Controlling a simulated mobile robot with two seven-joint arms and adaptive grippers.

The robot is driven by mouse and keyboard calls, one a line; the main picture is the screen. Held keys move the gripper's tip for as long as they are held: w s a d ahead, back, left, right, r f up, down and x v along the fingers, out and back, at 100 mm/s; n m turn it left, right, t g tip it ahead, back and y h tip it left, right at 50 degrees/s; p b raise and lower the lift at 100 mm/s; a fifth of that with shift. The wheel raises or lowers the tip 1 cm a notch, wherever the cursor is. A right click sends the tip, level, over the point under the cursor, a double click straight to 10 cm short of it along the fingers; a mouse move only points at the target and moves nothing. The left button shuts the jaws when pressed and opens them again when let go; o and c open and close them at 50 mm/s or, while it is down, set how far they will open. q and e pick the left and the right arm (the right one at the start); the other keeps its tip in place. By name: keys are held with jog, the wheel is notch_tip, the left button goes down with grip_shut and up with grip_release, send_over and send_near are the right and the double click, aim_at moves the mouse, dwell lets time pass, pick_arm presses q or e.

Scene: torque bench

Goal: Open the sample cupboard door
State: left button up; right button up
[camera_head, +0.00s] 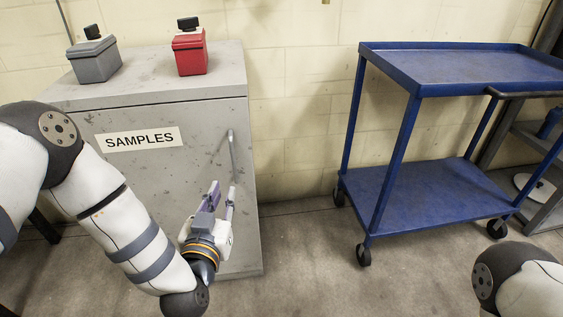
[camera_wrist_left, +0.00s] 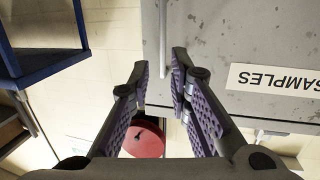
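The grey sample cupboard (camera_head: 150,93) stands at the left in the head view. Its front door (camera_head: 185,165) looks shut and bears a SAMPLES label (camera_head: 139,139). A thin vertical handle (camera_head: 232,152) is at the door's right side. My left gripper (camera_head: 222,188) is open at the lower part of the handle. In the left wrist view the handle (camera_wrist_left: 162,38) shows between the open fingertips (camera_wrist_left: 159,65); I cannot tell whether they touch it. The label (camera_wrist_left: 275,79) shows there upside down. My right gripper is not in view.
A grey box (camera_head: 94,63) and a red box (camera_head: 189,54) stand on the cupboard top. A blue wheeled cart (camera_head: 430,190) stands to the right, with clear floor between it and the cupboard. A red round thing (camera_wrist_left: 143,140) shows low in the left wrist view.

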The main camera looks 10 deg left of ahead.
aim_at(232, 152)
pick_arm(q)
jog(key=shift+t, duration=0.5)
jog(key=w, duration=0.4)
jog(key=w+r+b, duration=0.1)
jog(key=w, duration=0.4)
jog(key=w+a+r, duration=0.1)
jog(key=w, duration=0.3)
jog(key=shift+w+r+b, duration=0.1)
jog(key=shift+w+b, duration=0.1)
jog(key=shift+b, duration=0.1)
jog(key=shift+c, duration=0.5)
grip_shut()
